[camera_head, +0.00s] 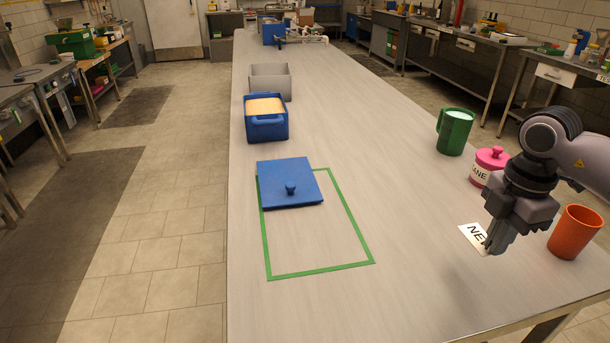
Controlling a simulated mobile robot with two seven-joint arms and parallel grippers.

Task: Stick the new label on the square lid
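The square lid (275,180) is blue with a round knob (290,189). It lies on the table across the far part of a green taped outline (319,273). The label (472,234) is white with dark letters, of which "NE" shows; the rest is hidden behind my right gripper (490,247). This gripper points down with its fingertips at the label's right part. I cannot tell whether its fingers are closed on the label or just over it. The label appears flat on or close to the table. My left gripper is not in view.
An orange cup (575,232) stands just right of my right gripper. A pink lidded jar (487,167) and a green mug (455,132) stand behind it. A blue bin (267,128) and a grey bin (271,80) stand beyond the lid. The table between lid and label is clear.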

